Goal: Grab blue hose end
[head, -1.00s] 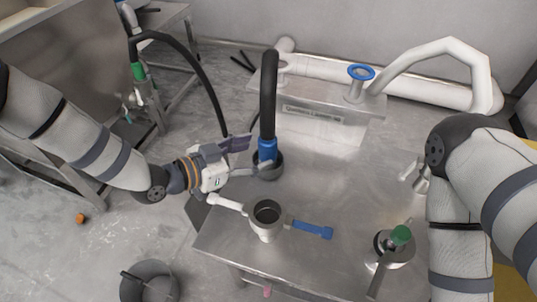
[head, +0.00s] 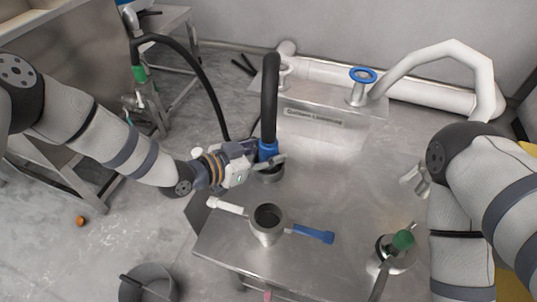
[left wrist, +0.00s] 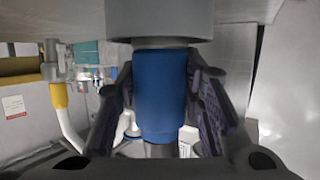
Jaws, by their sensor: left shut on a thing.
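The blue hose end (head: 267,150) is a blue sleeve at the lower end of a thick black hose (head: 269,95) that arches down onto the metal table. It stands upright over a round grey fitting (head: 270,174). My left gripper (head: 262,156) has its fingers on both sides of the blue sleeve and is shut on it. In the left wrist view the blue hose end (left wrist: 160,95) fills the middle, between the two dark finger pads. My right arm (head: 460,200) is at the right, but its gripper cannot be made out clearly.
A metal cup with a white and a blue handle (head: 267,222) stands at the table's front. A device with a green knob (head: 402,240) stands at the right. A pipe with a blue ring (head: 362,75) rises at the back. The table's middle right (head: 345,180) is clear.

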